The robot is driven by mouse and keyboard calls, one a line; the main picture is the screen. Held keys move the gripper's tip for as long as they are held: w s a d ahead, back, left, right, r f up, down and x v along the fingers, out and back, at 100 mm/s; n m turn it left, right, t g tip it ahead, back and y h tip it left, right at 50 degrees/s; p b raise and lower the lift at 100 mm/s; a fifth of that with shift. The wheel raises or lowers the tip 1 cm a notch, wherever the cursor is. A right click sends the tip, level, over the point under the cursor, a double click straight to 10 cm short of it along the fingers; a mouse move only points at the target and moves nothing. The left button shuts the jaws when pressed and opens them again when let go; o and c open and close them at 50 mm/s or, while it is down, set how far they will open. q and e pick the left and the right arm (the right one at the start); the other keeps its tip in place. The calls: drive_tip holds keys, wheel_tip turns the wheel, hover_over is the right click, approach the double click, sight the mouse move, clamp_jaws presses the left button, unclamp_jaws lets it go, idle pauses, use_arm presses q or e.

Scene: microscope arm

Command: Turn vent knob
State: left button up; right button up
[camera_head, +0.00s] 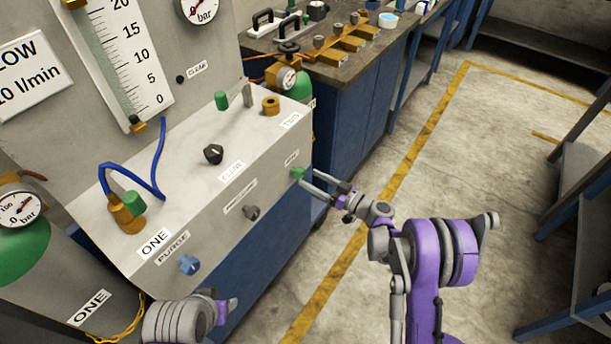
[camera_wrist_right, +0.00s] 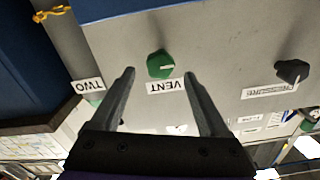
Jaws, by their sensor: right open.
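The vent knob (camera_head: 297,173) is green and sits on the front face of the grey panel box (camera_head: 210,190), near its right end. In the right wrist view the vent knob (camera_wrist_right: 160,65) stands above its upside-down VENT label (camera_wrist_right: 166,86), with a white mark on its face. My right gripper (camera_head: 327,186) is open beside the knob. In the wrist view its two fingers (camera_wrist_right: 158,88) are spread to either side of the knob's line, with no visible contact. My left arm shows at the bottom left; its gripper (camera_head: 222,306) is only partly visible.
A dark pressure knob (camera_head: 251,212) and a blue purge knob (camera_head: 189,265) share the front face. A black flow knob (camera_head: 213,154) is on top. Gas cylinders stand left and behind. A bench with fittings (camera_head: 345,75) is behind; open floor lies right.

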sight(303, 174)
drive_tip(key=shift+x, duration=1.6)
clamp_jaws()
